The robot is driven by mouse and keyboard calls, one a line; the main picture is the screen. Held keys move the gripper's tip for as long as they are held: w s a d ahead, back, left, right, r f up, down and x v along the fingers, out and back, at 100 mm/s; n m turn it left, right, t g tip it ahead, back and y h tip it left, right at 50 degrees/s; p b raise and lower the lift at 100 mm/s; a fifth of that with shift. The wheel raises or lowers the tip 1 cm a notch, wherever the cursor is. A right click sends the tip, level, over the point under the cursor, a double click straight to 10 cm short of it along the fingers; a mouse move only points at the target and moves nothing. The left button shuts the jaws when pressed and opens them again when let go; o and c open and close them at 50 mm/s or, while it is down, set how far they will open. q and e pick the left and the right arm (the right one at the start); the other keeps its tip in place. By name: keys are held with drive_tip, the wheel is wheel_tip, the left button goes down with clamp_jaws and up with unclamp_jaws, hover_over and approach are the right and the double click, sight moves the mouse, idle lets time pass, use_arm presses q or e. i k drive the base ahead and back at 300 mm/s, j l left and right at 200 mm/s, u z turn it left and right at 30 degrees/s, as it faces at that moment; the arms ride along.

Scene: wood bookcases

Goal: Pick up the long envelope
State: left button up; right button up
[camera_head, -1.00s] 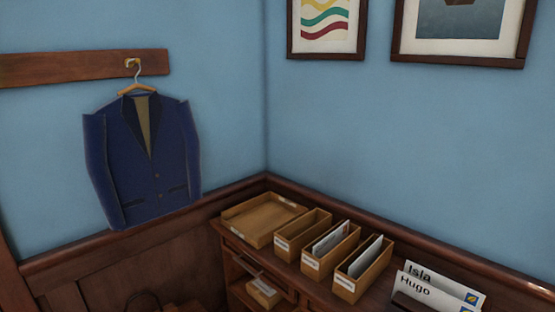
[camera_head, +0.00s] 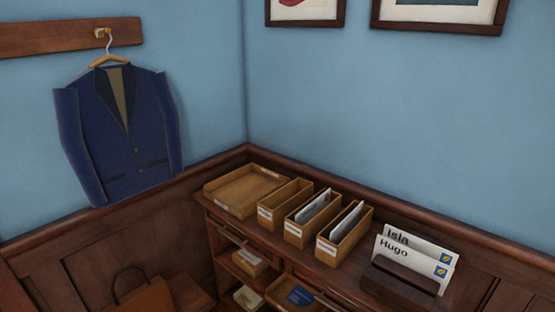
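Two white envelopes stand upright in a dark wooden holder (camera_head: 400,285) at the right end of the bookcase top. The rear one is marked "Isla" (camera_head: 398,237) and the front one "Hugo" (camera_head: 392,249); each has a blue stamp at its right. White and grey papers or envelopes also stand in the middle bin (camera_head: 294,232) and the right bin (camera_head: 328,251). I cannot tell which is the long envelope. Neither of my grippers is in view.
An open wooden tray (camera_head: 228,205) and an empty-looking bin (camera_head: 270,218) stand left of the filled bins. Below are shelves with a small box (camera_head: 250,262) and a blue item (camera_head: 299,296). A brown bag (camera_head: 146,298) is at lower left. A blue jacket (camera_head: 120,140) hangs on the wall.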

sight(437, 272)
drive_tip(key=k+l, duration=0.15)
drive_tip(key=l, duration=0.25)
drive_tip(key=k+l, duration=0.15)
drive_tip(key=l, duration=0.25)
drive_tip(key=k+l, duration=0.2)
drive_tip(key=l, duration=0.15)
drive_tip(key=k+l, duration=0.15)
drive_tip(key=l, duration=0.25)
